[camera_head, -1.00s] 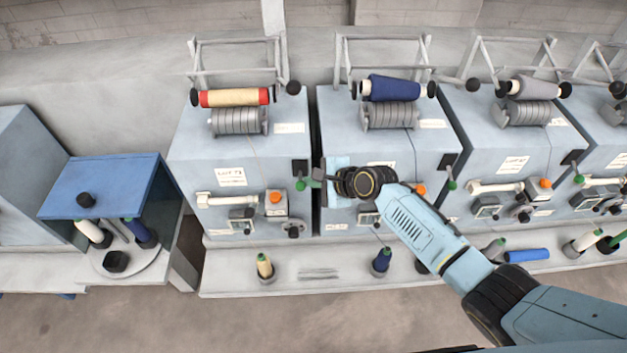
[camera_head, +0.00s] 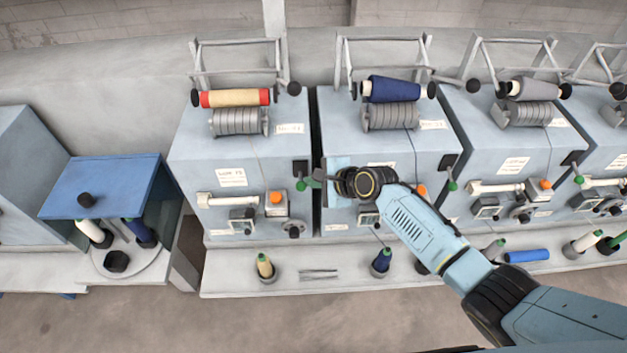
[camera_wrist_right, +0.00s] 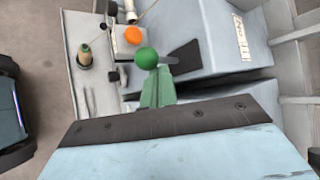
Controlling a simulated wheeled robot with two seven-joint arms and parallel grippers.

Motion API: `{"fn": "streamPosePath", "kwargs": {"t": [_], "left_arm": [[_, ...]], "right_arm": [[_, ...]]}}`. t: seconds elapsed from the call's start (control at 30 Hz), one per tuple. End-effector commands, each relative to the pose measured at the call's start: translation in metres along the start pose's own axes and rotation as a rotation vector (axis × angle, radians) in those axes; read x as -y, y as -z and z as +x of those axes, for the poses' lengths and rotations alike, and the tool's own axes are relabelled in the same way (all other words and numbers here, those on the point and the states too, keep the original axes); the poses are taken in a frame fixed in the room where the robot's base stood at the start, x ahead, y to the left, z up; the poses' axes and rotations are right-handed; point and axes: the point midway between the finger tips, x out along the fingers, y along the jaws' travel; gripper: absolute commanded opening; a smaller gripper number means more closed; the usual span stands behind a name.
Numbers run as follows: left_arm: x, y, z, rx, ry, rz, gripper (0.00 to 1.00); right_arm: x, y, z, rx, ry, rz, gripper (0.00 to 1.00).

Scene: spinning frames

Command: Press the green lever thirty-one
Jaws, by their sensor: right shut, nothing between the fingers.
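The green lever (camera_head: 301,184) is a small green knob under a dark block at the right front edge of the leftmost full winding machine. Its round green knob also shows in the right wrist view (camera_wrist_right: 146,58), with a dark arm beside it. My right gripper (camera_head: 316,175) is shut and empty, pointing left. Its fingertips are right beside the knob. In the right wrist view the greenish fingers (camera_wrist_right: 158,88) end at the knob; I cannot tell whether they touch it. My left gripper is out of view.
An orange button (camera_head: 275,198) and a white bar sit on the same machine's front. A cream spool (camera_head: 264,267) and a blue spool (camera_head: 381,262) stand on the ledge (camera_head: 340,277) below. More machines with similar green knobs stand to the right.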

Motion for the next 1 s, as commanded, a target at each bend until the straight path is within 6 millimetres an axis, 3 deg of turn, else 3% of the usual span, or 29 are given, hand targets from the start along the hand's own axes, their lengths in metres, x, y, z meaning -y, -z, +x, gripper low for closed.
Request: {"fn": "streamPosePath", "kwargs": {"t": [0.3, 0.7, 0.87, 1.0], "left_arm": [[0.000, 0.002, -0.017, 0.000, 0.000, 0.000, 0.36], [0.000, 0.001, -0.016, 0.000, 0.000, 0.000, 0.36], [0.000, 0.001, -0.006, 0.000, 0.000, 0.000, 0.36], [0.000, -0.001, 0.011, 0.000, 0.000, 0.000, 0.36]], "right_arm": [[0.009, -0.008, -0.008, 0.002, -0.001, 0.002, 0.00], [0.011, -0.009, -0.008, 0.006, 0.004, 0.001, 0.00], [0.008, 0.003, -0.004, 0.003, 0.005, 0.002, 0.00], [0.001, 0.026, 0.001, -0.005, 0.002, 0.006, 0.00]]}}
